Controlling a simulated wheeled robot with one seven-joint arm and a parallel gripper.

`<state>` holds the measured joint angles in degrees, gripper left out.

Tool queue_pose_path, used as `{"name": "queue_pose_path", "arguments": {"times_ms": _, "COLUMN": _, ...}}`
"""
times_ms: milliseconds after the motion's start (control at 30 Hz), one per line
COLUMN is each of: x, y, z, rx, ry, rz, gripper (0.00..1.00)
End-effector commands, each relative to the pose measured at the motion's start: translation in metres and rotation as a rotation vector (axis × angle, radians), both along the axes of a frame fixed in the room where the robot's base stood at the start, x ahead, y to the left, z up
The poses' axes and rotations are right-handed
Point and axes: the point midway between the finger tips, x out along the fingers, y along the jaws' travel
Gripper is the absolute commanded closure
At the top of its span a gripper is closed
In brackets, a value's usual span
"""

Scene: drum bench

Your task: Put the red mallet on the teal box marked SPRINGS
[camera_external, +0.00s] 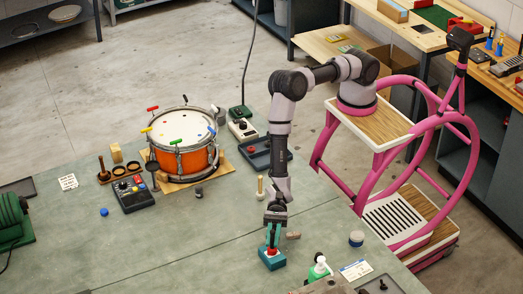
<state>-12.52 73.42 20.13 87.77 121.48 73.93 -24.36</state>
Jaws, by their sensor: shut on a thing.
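My gripper (272,244) points straight down at the front middle of the bench. It is shut on a small red thing (272,251), which I take to be the red mallet; the fingers hide most of it. A teal box (272,262) stands directly below. The red piece is at the top of the box, and I cannot tell whether it touches it. No marking on the box is legible at this size.
A small brown block (293,236) lies right of the gripper. An orange drum (183,158) is at back left. The bench left of the box is clear.

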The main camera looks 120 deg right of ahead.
Motion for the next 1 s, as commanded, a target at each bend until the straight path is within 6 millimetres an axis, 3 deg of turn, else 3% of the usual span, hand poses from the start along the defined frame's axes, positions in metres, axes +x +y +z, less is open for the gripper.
{"name": "queue_pose_path", "arguments": {"times_ms": 300, "x": 0.000, "y": 0.000, "z": -0.002, "rx": 0.001, "ry": -0.001, "rz": 0.000, "gripper": 1.00}}
{"name": "queue_pose_path", "arguments": {"times_ms": 333, "x": 0.000, "y": 0.000, "z": -0.002, "rx": 0.001, "ry": -0.001, "rz": 0.000, "gripper": 0.74}}
{"name": "queue_pose_path", "arguments": {"times_ms": 400, "x": 0.000, "y": 0.000, "z": -0.002, "rx": 0.001, "ry": -0.001, "rz": 0.000, "gripper": 0.51}}
{"name": "queue_pose_path", "arguments": {"times_ms": 767, "x": 0.000, "y": 0.000, "z": 0.002, "rx": 0.001, "ry": -0.002, "rz": 0.000, "gripper": 0.51}}
{"name": "queue_pose_path", "arguments": {"times_ms": 1000, "x": -0.021, "y": -0.031, "z": 0.001, "rx": 0.000, "ry": 0.001, "rz": -0.001, "gripper": 0.51}}
